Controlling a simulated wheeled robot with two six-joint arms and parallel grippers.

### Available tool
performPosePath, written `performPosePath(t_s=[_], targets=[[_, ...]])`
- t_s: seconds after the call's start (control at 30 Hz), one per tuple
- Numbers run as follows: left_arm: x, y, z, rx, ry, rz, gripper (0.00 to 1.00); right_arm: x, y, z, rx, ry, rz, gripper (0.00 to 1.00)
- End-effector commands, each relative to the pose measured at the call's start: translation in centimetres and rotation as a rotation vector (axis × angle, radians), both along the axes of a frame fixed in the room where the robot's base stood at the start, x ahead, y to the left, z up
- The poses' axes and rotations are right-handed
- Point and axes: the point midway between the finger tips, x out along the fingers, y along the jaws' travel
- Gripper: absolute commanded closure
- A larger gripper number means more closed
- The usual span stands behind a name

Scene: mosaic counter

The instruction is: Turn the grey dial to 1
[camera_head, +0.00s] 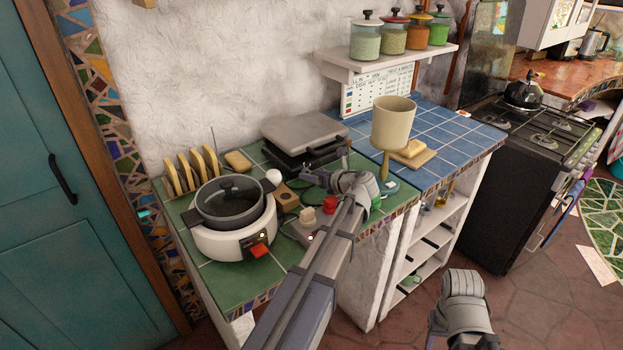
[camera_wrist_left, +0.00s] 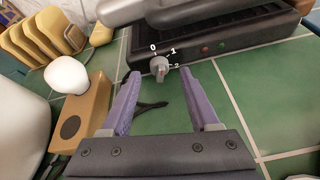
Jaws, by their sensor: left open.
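The grey dial (camera_wrist_left: 160,66) is on the front of a dark contact grill (camera_wrist_left: 225,40), with the marks 0, 1 and 2 around it in the left wrist view. I cannot tell for sure which mark it points at. My left gripper (camera_wrist_left: 161,80) is open, its two purple fingers apart on either side of the dial's line and just in front of it, holding nothing. In the head view the grill (camera_head: 305,133) stands on the green tiles, and my left gripper (camera_head: 316,179) is at its front, hiding the dial. My right arm shows at the lower right, its fingers not visible.
A wooden block with a white egg-shaped thing (camera_wrist_left: 67,75) stands left of the gripper. A toast rack (camera_wrist_left: 45,35) is behind it. A white cooker with a pot (camera_head: 230,200) and a red switch (camera_head: 330,203) are near my arm.

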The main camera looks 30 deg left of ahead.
Motion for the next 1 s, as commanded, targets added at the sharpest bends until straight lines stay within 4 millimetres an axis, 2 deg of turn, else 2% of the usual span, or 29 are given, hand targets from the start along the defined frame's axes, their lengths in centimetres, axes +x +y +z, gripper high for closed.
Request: performPosePath(t_s=[0.2,0.47,1.0], targets=[[0.47,1.11,-0.51,0.000,-0.001,0.000,0.38,0.00,0.00,-0.51,0.000,0.000,0.000,0.50],[0.46,1.17,-0.47,0.000,0.000,0.000,0.38,0.00,0.01,-0.47,0.000,0.000,0.000,0.50],[0.46,1.13,-0.48,0.000,0.000,-0.001,0.99,0.00,0.00,-0.48,0.000,0.000,0.000,0.50]])
